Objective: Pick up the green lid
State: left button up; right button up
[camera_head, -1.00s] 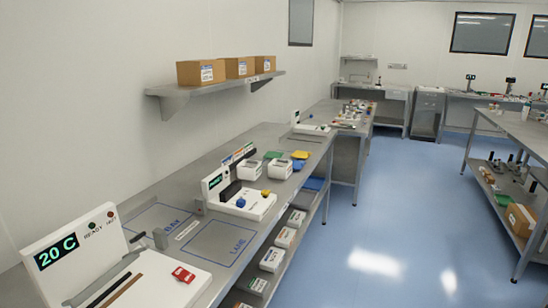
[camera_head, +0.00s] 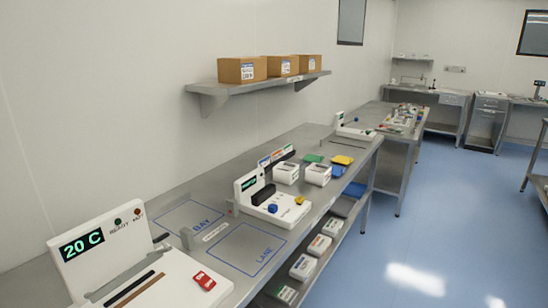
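The green lid (camera_head: 313,158) lies flat on the metal bench, towards the back wall, behind two white boxes. A yellow lid (camera_head: 342,160) lies to its right. The left white box (camera_head: 286,173) and the right white box (camera_head: 318,174) stand just in front of the lids. Neither of my grippers shows in the head view.
A white device with a dark display (camera_head: 272,205) stands in front of the boxes. A larger machine reading 20 C (camera_head: 95,250) is at the near left. Marked areas BAY and LANE (camera_head: 247,250) are bare. A wall shelf (camera_head: 262,83) holds cartons. Blue floor (camera_head: 430,240) is open at right.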

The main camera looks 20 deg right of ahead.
aim_at(309, 158)
jog(key=i+l+u, duration=0.2)
jog(key=l, duration=0.15)
jog(key=i+l+u, duration=0.1)
jog(key=l+u, duration=0.15)
jog(key=i+l+u, duration=0.2)
jog(key=l, duration=0.3)
jog(key=l+u, duration=0.2)
jog(key=l, duration=0.2)
jog(key=i+l, duration=0.15)
jog(key=l, duration=0.3)
jog(key=i+l, duration=0.1)
jog(key=l, duration=0.35)
jog(key=i+l+u, duration=0.1)
jog(key=l, duration=0.35)
jog(key=i+l, duration=0.2)
jog(key=l, duration=0.25)
jog(key=i+l, duration=0.1)
jog(key=l, duration=0.35)
jog(key=i+l+u, duration=0.1)
jog(key=l, duration=0.35)
jog(key=i+l, duration=0.1)
jog(key=l, duration=0.35)
jog(key=i+l+u, duration=0.1)
jog(key=l, duration=0.35)
